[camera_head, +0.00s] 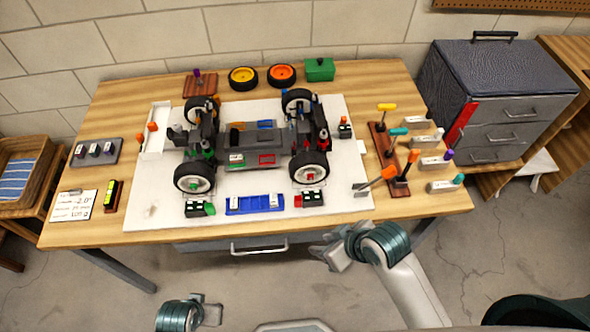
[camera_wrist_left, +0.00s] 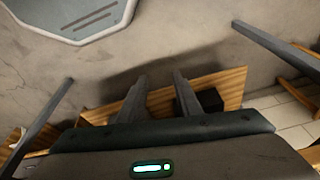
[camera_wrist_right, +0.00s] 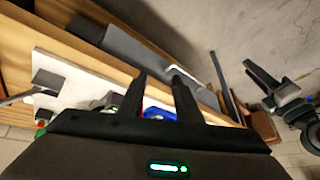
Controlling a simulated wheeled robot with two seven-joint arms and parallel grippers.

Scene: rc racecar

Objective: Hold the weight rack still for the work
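A blue rack (camera_head: 255,204) carrying small white-faced blocks lies at the front of the white board, before the racecar (camera_head: 255,145). A grey rack (camera_head: 112,157) with dark labelled blocks sits at the table's left. I cannot tell which one is the weight rack. My right gripper (camera_head: 328,256) is open and empty, in front of the table edge and apart from both racks. In the right wrist view, a blue piece (camera_wrist_right: 160,113) shows between its fingers. My left gripper (camera_head: 212,311) is low at the bottom, away from the table. The left wrist view shows its fingers (camera_wrist_left: 160,76) apart and empty.
Several tools stand in a wooden holder (camera_head: 378,140) at the right of the table (camera_head: 110,115). Yellow and orange wheels (camera_head: 243,78) and a green box (camera_head: 319,69) sit at the back. A drawer cabinet (camera_head: 500,110) stands at the right. The floor in front is clear.

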